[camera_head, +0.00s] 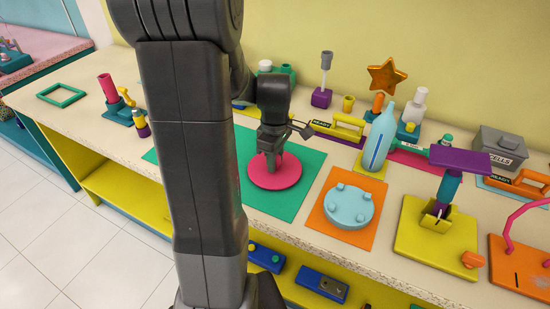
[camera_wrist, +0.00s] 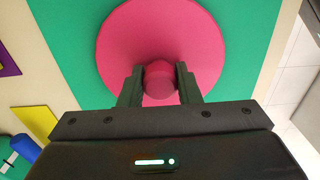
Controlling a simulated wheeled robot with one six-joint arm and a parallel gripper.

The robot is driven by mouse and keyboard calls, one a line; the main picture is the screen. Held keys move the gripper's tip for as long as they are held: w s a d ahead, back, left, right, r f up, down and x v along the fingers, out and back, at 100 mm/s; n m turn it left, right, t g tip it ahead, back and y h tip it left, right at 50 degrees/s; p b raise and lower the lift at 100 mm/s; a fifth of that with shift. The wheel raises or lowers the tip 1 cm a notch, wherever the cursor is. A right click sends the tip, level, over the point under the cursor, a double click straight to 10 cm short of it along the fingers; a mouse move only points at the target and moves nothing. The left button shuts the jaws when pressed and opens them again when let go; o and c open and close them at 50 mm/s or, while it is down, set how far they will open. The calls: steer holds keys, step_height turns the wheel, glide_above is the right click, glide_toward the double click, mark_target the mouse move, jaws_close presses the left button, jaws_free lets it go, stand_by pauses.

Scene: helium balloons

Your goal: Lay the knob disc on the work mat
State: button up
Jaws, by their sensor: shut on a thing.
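The knob disc is a pink round plate with a knob in its middle. In the head view the knob disc (camera_head: 276,178) is over the green work mat (camera_head: 297,205). My gripper (camera_head: 271,160) points down at its centre from above. In the wrist view the knob disc (camera_wrist: 125,40) fills the upper middle, and its knob sits between the two fingers of my gripper (camera_wrist: 160,85), which are shut on it. The green work mat (camera_wrist: 70,40) shows around the disc. I cannot tell whether the disc touches the mat or hangs just above it.
An orange mat (camera_head: 325,222) with a light blue disc with pegs (camera_head: 348,206) lies to the right. A pale blue bottle (camera_head: 379,140) stands behind it. A yellow-based purple stand (camera_head: 437,225) is further right. My arm hides part of the table's left side.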

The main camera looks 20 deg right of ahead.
steer(key=shift+f, duration=0.15)
steer(key=o, duration=1.1)
step_height(320, 180, up, 12)
steer(key=shift+r, duration=0.2)
steer(key=shift+p, duration=0.3)
